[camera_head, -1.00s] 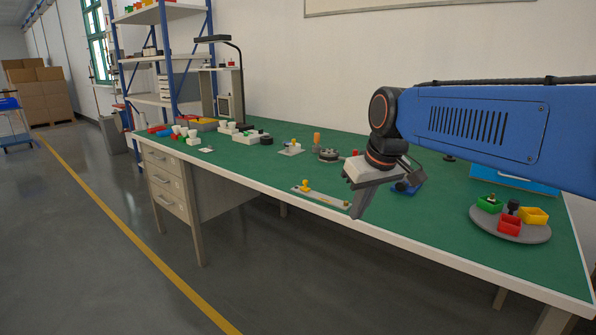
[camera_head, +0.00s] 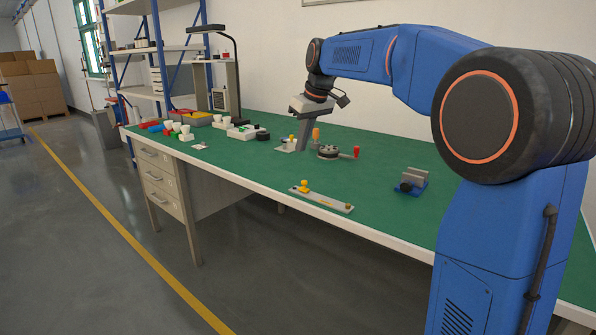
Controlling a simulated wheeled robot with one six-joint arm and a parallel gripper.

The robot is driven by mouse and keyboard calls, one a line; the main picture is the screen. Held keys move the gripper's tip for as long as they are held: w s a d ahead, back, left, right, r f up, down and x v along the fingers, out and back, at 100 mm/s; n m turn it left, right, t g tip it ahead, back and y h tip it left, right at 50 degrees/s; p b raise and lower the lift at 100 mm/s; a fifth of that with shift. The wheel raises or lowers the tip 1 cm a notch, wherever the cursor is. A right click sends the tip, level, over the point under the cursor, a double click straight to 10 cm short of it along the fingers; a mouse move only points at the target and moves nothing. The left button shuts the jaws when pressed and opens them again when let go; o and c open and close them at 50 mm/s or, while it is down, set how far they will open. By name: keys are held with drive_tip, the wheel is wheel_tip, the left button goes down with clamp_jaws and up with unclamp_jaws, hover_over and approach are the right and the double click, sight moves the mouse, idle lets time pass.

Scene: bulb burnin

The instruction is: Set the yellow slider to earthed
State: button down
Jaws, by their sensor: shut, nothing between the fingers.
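The yellow slider (camera_head: 304,187) is a small yellow knob near the left end of a long grey plate (camera_head: 336,205). The plate lies along the bench's front edge. Any lettering is too small to read. My gripper (camera_head: 302,149) points down over the bench, behind the slider plate and apart from it. Its fingers are shut and empty. It is close beside a small grey plate with a yellow-topped part (camera_head: 291,140), partly covering it; contact cannot be told.
An orange upright handle (camera_head: 316,135) and a round grey fixture with a red knob (camera_head: 356,152) stand right of my gripper. A blue-based grey block (camera_head: 411,180) sits further right. White cups, bins and a lamp (camera_head: 236,75) are at left. Green bench surface around the slider is clear.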

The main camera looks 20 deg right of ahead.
drive_tip(key=shift+w+a, duration=0.15)
drive_tip(key=shift+w, duration=0.45)
hover_over(304, 186)
drive_tip(key=w+a, duration=0.2)
drive_tip(key=w, duration=0.3)
wheel_tip(304, 186, down, 9)
drive_tip(key=shift+a, duration=0.1)
drive_tip(key=shift+s+d+f, duration=0.2)
drive_tip(key=shift+s+d, duration=0.15)
drive_tip(key=shift+s, duration=0.25)
drive_tip(key=shift+s+d+f, duration=0.2)
drive_tip(key=shift+s+d, duration=0.1)
drive_tip(key=shift+s, duration=0.3)
drive_tip(key=shift+s+d+f, duration=0.1)
drive_tip(key=shift+s+d, duration=0.1)
drive_tip(key=shift+s, duration=0.3)
drive_tip(key=shift+d, duration=0.1)
